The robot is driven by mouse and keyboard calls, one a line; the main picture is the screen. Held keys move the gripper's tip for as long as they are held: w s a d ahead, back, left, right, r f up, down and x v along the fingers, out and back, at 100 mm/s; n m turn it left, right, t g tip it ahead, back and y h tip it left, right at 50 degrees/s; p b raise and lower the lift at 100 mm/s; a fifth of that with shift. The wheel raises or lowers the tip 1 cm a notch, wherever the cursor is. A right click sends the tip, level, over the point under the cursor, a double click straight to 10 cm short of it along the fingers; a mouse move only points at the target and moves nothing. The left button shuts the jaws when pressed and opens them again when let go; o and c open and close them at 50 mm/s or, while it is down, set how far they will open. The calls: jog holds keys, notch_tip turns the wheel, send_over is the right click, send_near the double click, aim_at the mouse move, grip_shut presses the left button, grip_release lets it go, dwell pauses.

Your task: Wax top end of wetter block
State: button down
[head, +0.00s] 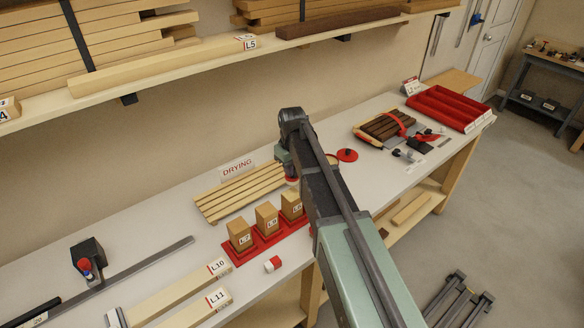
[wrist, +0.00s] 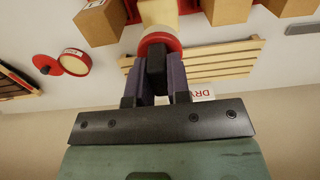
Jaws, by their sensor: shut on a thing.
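My gripper (wrist: 157,75) is shut on a round red-and-white applicator (wrist: 159,42), which also shows in the head view (head: 291,181). The applicator is over a block (head: 291,205) on a red tray (head: 250,252); whether it touches the top cannot be told. In the wrist view a pale surface (wrist: 158,12) shows just beyond the applicator. To the left in the head view stand a middle block (head: 266,218) and block L7 (head: 240,237). Another block (wrist: 100,22) shows in the wrist view; my arm hides it from the head view.
A slatted drying rack (head: 238,193) lies behind the blocks. A red lid (head: 347,155) lies by an open round tin (wrist: 75,63). A small red-and-white item (head: 273,264) and planks L10 (head: 180,292) and L11 (head: 200,308) lie in front. A shelf (head: 200,62) overhangs the bench.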

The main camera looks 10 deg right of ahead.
notch_tip(320, 180, up, 3)
jog(key=p, duration=0.3)
jog(key=shift+f, duration=0.1)
dwell(0.3)
